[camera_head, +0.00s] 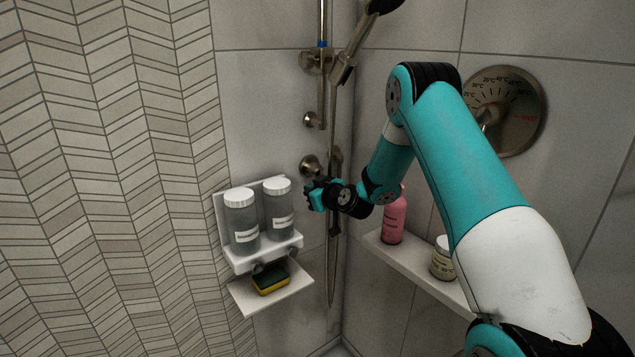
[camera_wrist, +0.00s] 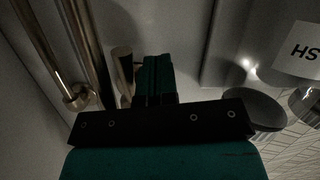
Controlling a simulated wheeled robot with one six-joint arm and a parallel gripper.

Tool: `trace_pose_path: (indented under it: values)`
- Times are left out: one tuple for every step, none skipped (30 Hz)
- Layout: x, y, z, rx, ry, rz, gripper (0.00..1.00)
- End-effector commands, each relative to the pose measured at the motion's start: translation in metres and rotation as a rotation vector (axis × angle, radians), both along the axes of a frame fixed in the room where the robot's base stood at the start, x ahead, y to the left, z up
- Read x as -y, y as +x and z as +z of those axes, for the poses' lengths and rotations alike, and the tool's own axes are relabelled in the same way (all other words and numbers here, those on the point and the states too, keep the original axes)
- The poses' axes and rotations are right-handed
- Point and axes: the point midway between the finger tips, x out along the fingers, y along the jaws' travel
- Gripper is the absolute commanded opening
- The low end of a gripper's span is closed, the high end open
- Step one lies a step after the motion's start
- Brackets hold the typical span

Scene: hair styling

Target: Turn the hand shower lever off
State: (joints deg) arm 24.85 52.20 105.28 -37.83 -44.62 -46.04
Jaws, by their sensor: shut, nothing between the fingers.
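The hand shower lever appears to be the round metal fitting (camera_head: 311,166) on the back wall, low beside the shower pipe. In the wrist view a short metal cylinder (camera_wrist: 123,72), likely its handle, stands just left of my fingers. My gripper (camera_head: 312,192) is just below the fitting in the head view. Its teal fingers (camera_wrist: 155,78) are shut together with nothing between them. I cannot tell whether they touch the cylinder. The hand shower (camera_head: 345,65) hangs in its holder higher up.
Two clear bottles (camera_head: 241,225) with white caps stand on a white shelf left of my gripper. A sponge (camera_head: 270,280) lies below them. A pink bottle (camera_head: 395,218) and a jar (camera_head: 443,260) stand on the right ledge. A temperature dial (camera_head: 508,110) is on the right wall.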

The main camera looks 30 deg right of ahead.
Motion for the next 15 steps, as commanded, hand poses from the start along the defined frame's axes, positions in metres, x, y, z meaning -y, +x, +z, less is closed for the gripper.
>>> trace_pose_path:
  values:
    - [-0.003, 0.0, 0.0, 0.0, 0.0, 0.002, 0.0]
    - [-0.005, 0.0, 0.0, 0.0, -0.001, 0.001, 0.0]
    - [-0.007, 0.0, 0.0, 0.001, -0.002, 0.002, 0.0]
    - [-0.008, 0.0, 0.0, 0.001, -0.001, 0.0, 0.0]
    - [-0.009, 0.0, 0.0, 0.001, -0.001, 0.0, 0.0]
    - [-0.009, -0.001, 0.0, 0.001, -0.001, 0.0, 0.0]
    - [-0.01, -0.001, 0.0, 0.001, -0.001, -0.001, 0.0]
    - [-0.009, -0.003, -0.001, 0.001, -0.001, -0.001, 0.0]
    - [-0.009, -0.006, -0.002, 0.0, 0.0, -0.002, 0.0]
    - [-0.009, -0.009, -0.003, 0.0, 0.0, -0.001, 0.0]
    - [-0.009, -0.012, -0.003, 0.0, 0.001, -0.001, 0.0]
    - [-0.008, -0.018, -0.004, 0.0, 0.0, -0.002, 0.0]
    - [-0.008, -0.022, -0.005, -0.001, -0.001, -0.002, 0.0]
    - [-0.008, -0.025, -0.004, 0.0, 0.001, -0.002, 0.0]
    - [-0.008, -0.031, -0.005, 0.0, 0.0, -0.002, 0.0]
